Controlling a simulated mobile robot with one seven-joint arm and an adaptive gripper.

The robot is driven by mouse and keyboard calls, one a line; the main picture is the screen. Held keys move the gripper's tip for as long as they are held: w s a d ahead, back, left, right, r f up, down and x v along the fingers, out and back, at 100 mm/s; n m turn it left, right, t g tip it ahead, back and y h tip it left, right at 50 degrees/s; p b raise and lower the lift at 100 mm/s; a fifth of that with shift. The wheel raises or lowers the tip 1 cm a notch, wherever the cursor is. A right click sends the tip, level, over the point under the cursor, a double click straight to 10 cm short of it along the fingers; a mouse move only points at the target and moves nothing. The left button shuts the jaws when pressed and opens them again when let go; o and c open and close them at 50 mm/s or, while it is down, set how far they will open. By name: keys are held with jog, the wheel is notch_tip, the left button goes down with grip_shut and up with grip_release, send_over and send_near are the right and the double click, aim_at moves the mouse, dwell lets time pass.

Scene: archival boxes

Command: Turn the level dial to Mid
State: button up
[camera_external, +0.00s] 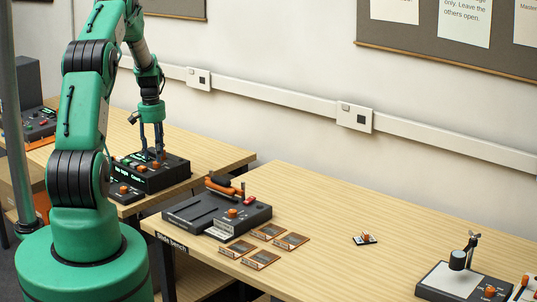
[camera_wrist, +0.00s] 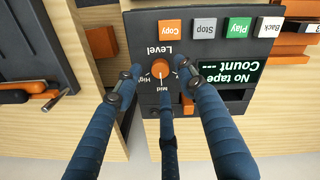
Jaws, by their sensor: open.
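The level dial (camera_wrist: 161,68) is a round orange knob on a dark deck (camera_wrist: 140,28), seen upside down in the wrist view. The words High and Mid show beside it; any third mark is hidden by a finger. Its exact pointer direction is hard to tell. My gripper (camera_wrist: 158,78) has blue fingers, spread open around the dial, with nothing held between them. I cannot tell whether any finger touches the knob. In the external view my gripper (camera_external: 153,152) points down over the same deck (camera_external: 152,181) on the back table.
Beside the dial are an orange Copy button (camera_wrist: 171,29), a Stop button (camera_wrist: 204,28), a green Play button (camera_wrist: 238,28) and a Back button (camera_wrist: 269,27). A display (camera_wrist: 228,73) reads No tape. A smaller knobbed box (camera_external: 124,192) stands close by. The front table (camera_external: 330,215) has free room.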

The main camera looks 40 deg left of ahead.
aim_at(156, 163)
notch_tip(156, 163, up, 9)
dwell(0.4)
jog(key=shift+s, duration=0.1)
jog(key=shift+r, duration=0.1)
dwell(0.3)
jog(key=d+r+m+t, duration=0.1)
jog(key=d+r+m, duration=0.1)
jog(key=d+r, duration=1.35)
jog(key=s+d+r+m+t+y+b, duration=0.1)
jog(key=s+d+r, duration=0.3)
jog(key=d+r, duration=0.3)
jog(key=s+d+r+m+b, duration=0.1)
jog(key=s+d+r, duration=0.25)
jog(key=d, duration=0.45)
jog(key=s+d+r+m+t, duration=0.2)
jog(key=s+d+r, duration=0.3)
jog(key=s+d, duration=0.75)
jog(key=s+d+f+m, duration=0.1)
jog(key=s+d, duration=0.3)
jog(key=s, duration=0.3)
jog(key=s+d+f+t+b, duration=0.1)
jog(key=s+d, duration=0.4)
jog(key=s, duration=0.2)
jog(key=shift+s+f+m+h, duration=0.35)
jog(key=shift+s+m+h, duration=0.05)
